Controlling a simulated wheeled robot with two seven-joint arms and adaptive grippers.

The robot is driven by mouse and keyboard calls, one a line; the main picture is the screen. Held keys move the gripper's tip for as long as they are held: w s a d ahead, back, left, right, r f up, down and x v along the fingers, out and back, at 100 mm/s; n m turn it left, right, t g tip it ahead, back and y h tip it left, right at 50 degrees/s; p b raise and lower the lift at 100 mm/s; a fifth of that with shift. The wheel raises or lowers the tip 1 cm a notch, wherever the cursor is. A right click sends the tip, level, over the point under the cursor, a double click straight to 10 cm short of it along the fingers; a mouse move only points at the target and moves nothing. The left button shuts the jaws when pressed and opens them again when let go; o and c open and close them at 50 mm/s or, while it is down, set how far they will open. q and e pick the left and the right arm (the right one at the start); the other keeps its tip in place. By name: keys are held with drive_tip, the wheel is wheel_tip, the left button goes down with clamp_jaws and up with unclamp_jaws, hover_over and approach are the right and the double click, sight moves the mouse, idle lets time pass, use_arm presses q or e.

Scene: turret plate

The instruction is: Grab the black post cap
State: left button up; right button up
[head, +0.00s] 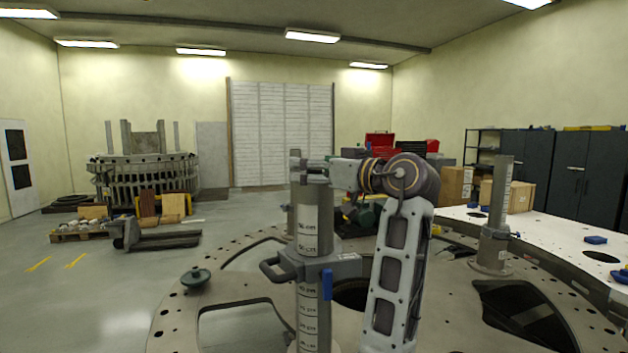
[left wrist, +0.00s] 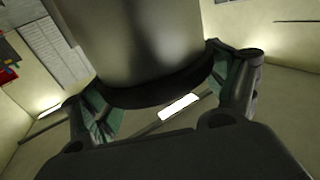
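In the left wrist view a wide grey cylinder comes down from the top edge and ends in a black rounded rim, which looks like the black post cap (left wrist: 160,93). My left gripper (left wrist: 160,75) has its green-padded fingers spread apart, one on each side of this end; the cylinder hides the fingertips, so contact is unclear. In the head view my left gripper (head: 318,164) is at the top of the near grey post (head: 311,212), and the cap cannot be made out there. My right gripper is not in view.
The post stands on a large round plate (head: 235,290) with openings. A grey clamp with a handle (head: 300,264) surrounds the post lower down. Another post (head: 498,200) stands at the right, beside a white table (head: 560,232).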

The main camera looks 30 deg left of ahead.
use_arm(q)
drive_tip(key=shift+c, duration=0.4)
drive_tip(key=shift+r, duration=0.1)
drive_tip(key=shift+r, duration=0.15)
drive_tip(key=shift+r+b, duration=0.55)
drive_tip(key=shift+r, duration=4.2)
